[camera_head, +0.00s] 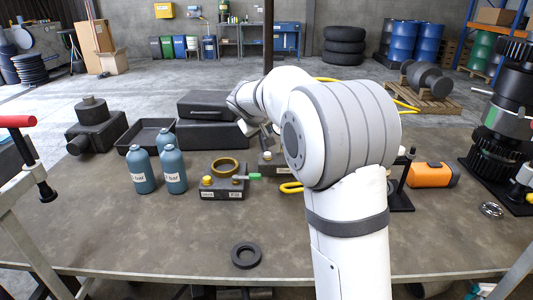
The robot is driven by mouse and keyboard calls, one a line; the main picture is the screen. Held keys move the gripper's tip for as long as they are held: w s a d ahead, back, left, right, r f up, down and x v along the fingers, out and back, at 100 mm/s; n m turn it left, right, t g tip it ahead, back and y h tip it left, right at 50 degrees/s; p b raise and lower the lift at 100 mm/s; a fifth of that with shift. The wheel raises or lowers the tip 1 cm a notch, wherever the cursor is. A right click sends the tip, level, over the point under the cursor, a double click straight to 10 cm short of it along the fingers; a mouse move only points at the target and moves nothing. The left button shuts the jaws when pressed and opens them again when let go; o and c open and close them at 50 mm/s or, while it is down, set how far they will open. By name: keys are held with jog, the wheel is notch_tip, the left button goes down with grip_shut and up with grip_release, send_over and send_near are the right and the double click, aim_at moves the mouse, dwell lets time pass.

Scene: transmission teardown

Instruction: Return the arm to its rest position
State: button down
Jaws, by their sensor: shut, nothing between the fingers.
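My white and grey arm rises from the lower right in the head view, bends at a large rounded elbow, and its forearm reaches back and to the left over the workbench (110,225). My gripper (268,133) is at the far end, low beside the wrist and near the black cases. It is small and partly hidden by my own arm. It is shut and holds nothing.
Blue bottles (141,172), a dark fixture with a brass ring (223,178), and a black ring (246,255) are on the bench. The front left bench is clear.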

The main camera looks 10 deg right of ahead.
jog(key=shift+s, duration=0.1)
jog(key=s+f+m+g+y, duration=0.1)
jog(key=s+f, duration=0.3)
jog(key=s, duration=1.6)
jog(key=s+f+m+g+y, duration=0.2)
jog(key=s+f+g+y, duration=0.1)
jog(key=s, duration=1.7)
jog(key=shift+s+d+f+g+y, duration=0.15)
jog(key=shift+s+f+g+y, duration=0.15)
jog(key=shift+f+g, duration=0.4)
